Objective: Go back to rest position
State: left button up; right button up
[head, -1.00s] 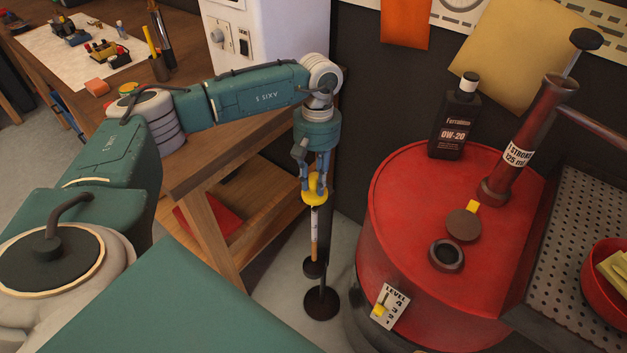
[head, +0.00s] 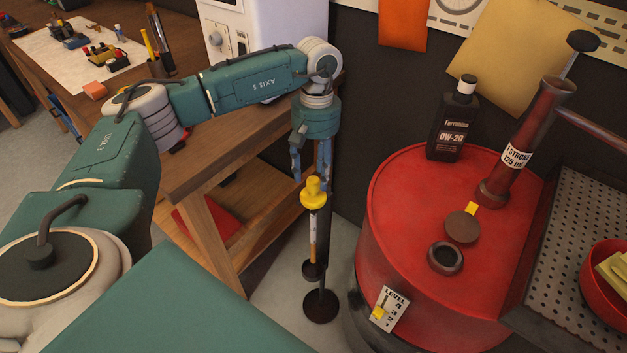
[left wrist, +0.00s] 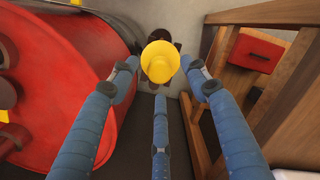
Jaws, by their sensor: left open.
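My left gripper (head: 312,168) is open, pointing down just above a yellow-topped dipstick (head: 314,192). The dipstick stands upright with its lower end in a dark round stand (head: 321,304) on the floor. In the left wrist view, the round yellow knob (left wrist: 160,62) lies ahead between the blue fingers (left wrist: 163,70), which are spread apart and appear clear of it. My right gripper is not in view.
A red drum (head: 400,215) with an oil bottle (head: 455,120), a dark cap (head: 462,227), an open filler hole (head: 446,257) and a red pump (head: 515,150) stands to the right. A wooden workbench (head: 215,160) stands close on the left.

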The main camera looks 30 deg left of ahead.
pick_arm(q)
notch_tip(320, 180, up, 8)
jog(key=shift+w+r, duration=0.15)
jog(key=shift+w, duration=0.25)
